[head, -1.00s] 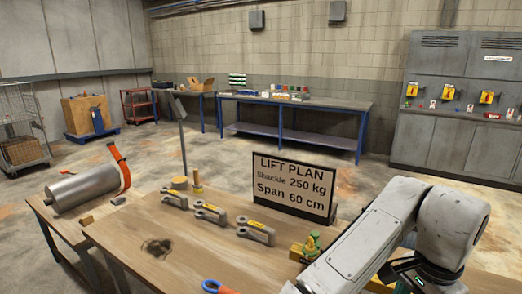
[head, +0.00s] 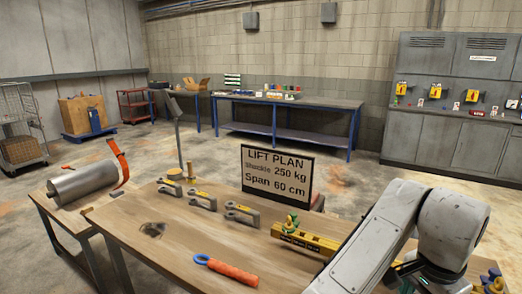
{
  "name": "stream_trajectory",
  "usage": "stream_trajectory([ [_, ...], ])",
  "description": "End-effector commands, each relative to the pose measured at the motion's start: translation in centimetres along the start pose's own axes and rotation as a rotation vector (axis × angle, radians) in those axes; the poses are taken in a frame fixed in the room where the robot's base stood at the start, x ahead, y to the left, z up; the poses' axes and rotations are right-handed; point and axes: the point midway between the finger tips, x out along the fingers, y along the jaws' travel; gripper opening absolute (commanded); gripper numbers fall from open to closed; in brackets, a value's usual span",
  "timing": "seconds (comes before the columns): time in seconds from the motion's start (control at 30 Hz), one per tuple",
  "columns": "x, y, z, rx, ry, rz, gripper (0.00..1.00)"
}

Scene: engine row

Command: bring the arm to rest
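My arm (head: 375,235) is bent at the lower right, with its pale elbow (head: 447,225) raised over the right end of the wooden workbench (head: 195,245). Beyond the elbow the arm turns down to a dark part with a light at the bottom edge. My gripper's fingers do not show, so whether they hold anything cannot be seen.
Left of my arm on the bench are a yellow bar (head: 310,240), an orange-handled tool with a blue ring (head: 232,271), several grey shackles (head: 205,202) and an upright lift plan sign (head: 277,176). A metal cylinder (head: 82,183) lies on a side table.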

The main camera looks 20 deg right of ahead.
Motion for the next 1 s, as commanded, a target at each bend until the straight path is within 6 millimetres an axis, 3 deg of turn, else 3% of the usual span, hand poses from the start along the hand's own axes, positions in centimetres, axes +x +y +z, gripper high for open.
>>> stream_trajectory([
  [0.37,0.7,0.2,-4.3,-0.159,0.223,-0.036,0.66],
  [0.6,2.4,-0.1,-6.2,-0.437,0.409,-0.046,0.66],
  [0.77,4.9,-0.1,-5.3,-0.672,0.469,-0.039,0.66],
  [1.0,11.0,2.0,-0.8,-1.044,0.426,-0.03,0.66],
])
